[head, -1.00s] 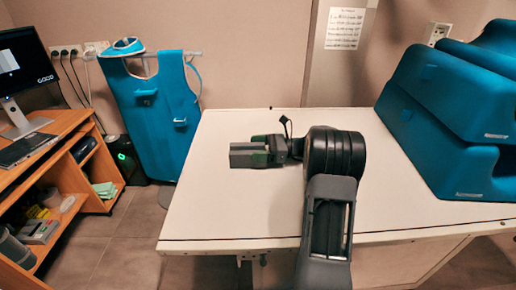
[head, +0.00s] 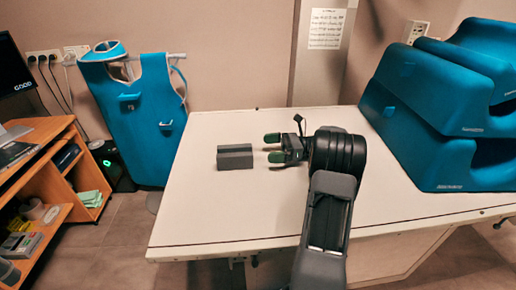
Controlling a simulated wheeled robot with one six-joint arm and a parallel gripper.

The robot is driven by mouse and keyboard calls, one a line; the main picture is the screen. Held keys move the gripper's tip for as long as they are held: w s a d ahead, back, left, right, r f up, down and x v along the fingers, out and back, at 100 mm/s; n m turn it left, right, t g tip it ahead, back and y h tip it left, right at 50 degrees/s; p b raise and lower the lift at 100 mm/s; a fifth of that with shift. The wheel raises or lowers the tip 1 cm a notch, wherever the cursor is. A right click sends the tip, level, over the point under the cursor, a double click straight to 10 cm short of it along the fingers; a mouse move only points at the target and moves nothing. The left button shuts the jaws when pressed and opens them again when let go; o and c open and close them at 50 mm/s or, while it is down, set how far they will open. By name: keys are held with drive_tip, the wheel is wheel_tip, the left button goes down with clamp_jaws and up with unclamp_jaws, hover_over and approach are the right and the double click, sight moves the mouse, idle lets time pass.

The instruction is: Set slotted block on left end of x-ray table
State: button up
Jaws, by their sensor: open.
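The slotted block (head: 235,159) is a small dark grey block resting on the left part of the white x-ray table (head: 200,215). A small gap of table shows between the fingertips and the block's right side. Nothing is between the fingers. My arm covers part of the table's middle and front edge.
Blue foam supports (head: 440,110) are stacked on the table's right end. A blue apron (head: 137,120) hangs behind the table's left end. A wooden desk (head: 60,180) stands at the far left. The table around the block is clear.

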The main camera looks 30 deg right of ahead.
drive_tip(key=shift+v, duration=1.45)
